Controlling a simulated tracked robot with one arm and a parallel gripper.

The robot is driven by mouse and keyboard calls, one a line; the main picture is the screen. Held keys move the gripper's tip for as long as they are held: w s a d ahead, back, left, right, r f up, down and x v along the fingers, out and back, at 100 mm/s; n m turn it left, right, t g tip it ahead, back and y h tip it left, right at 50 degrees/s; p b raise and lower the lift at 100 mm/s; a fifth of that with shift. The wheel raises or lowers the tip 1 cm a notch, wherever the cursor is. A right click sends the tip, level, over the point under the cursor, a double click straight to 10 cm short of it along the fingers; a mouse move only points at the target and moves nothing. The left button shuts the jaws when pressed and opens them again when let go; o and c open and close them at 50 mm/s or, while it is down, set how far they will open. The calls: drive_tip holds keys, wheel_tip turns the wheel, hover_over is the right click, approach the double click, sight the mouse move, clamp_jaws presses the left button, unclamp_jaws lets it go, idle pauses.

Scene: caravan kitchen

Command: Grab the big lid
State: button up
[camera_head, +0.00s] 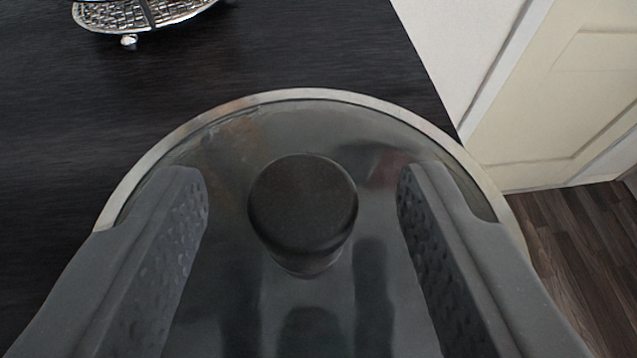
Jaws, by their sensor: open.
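The big lid (315,120) is round glass with a pale metal rim and fills the lower middle of the view. Its black round knob (303,203) stands up near the middle. My gripper (303,190) is open, with one grey textured finger on each side of the knob. Clear gaps show between the knob and both fingers. The near part of the lid is cut off by the bottom of the picture and partly covered by the fingers. What is under the lid cannot be told.
The dark wood-grain countertop (60,130) lies around the lid, with free room to the left. A silver woven metal stand (130,14) with small feet is at the top left. A cream door (565,100) and white wall are at the right, above a wooden floor (580,250).

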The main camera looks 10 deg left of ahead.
drive_tip(key=shift+x, duration=1.15)
clamp_jaws()
drive_tip(key=shift+r, duration=0.1)
drive_tip(key=shift+r, duration=0.1)
